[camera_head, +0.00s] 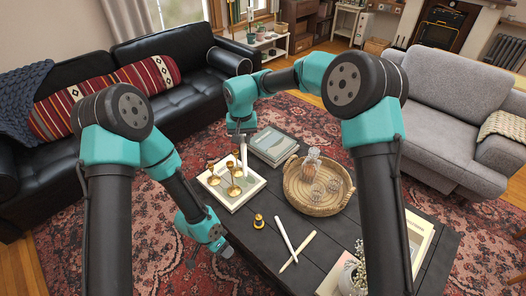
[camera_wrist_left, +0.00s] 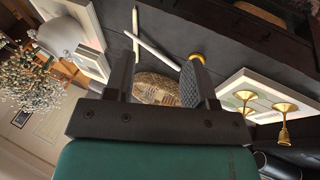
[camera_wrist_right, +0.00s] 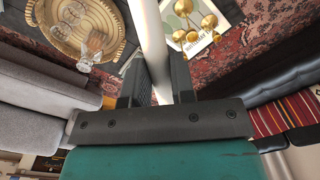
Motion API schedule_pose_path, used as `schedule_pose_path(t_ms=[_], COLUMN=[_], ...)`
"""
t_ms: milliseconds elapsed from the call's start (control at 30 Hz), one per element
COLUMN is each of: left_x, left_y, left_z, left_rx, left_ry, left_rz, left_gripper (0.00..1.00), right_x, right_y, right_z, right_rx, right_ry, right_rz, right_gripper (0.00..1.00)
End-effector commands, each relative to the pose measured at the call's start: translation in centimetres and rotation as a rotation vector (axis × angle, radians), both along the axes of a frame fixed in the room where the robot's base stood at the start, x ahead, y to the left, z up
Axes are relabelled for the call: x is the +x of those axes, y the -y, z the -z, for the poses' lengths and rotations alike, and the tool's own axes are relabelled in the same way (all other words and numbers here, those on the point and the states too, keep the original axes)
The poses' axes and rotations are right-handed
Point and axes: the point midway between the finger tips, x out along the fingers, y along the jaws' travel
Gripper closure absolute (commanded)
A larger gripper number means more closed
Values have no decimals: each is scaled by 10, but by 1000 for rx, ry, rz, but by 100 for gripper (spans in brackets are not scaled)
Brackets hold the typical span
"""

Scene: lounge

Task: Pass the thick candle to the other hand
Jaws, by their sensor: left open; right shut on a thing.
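The thick candle is a white cylinder (camera_wrist_right: 151,40) between the fingers of my right gripper (camera_wrist_right: 160,80) in the right wrist view. In the head view my right gripper (camera_head: 242,137) is shut on the candle (camera_head: 244,153), which hangs down over the brass candle holders. My left gripper (camera_head: 226,252) is open and empty, low beside the near left edge of the table. In the left wrist view its fingers (camera_wrist_left: 158,70) stand wide apart with nothing between them. The two grippers are well apart.
The dark coffee table (camera_head: 262,250) holds a wicker tray (camera_head: 327,208) with glassware, books (camera_head: 272,146), brass holders (camera_head: 234,188) on a book, a lone brass holder (camera_head: 258,221) and two slim white candles (camera_head: 284,234) (camera_head: 298,251). Sofas stand behind on both sides.

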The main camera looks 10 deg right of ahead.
Motion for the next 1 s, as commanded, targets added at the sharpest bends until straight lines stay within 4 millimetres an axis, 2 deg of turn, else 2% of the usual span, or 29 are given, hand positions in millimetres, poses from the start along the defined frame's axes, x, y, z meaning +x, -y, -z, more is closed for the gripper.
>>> schedule_pose_path(t_ms=[100, 367, 567, 667, 800, 900, 1000], left_x=[7, 24, 42, 51, 66, 78, 89], left_y=[30, 82, 123, 145, 175, 182, 179], left_z=[-12, -47, -81, -102, -142, -175, -209], left_rx=[5, 80, 190, 268, 434, 585, 741], left_ry=[75, 251, 387, 453, 526, 537, 512], left_rz=[284, 952, 1459, 1706, 2045, 2219, 2326], left_gripper=[50, 50, 50, 50, 50, 50, 50], right_x=[0, 0, 0, 0, 0, 0, 0], right_y=[0, 0, 0, 0, 0, 0, 0], right_z=[0, 0, 0, 0, 0, 0, 0], right_rx=[0, 0, 0, 0, 0, 0, 0], right_ry=[0, 0, 0, 0, 0, 0, 0], right_rz=[0, 0, 0, 0, 0, 0, 0], right_gripper=[100, 100, 100, 100, 100, 100, 100])
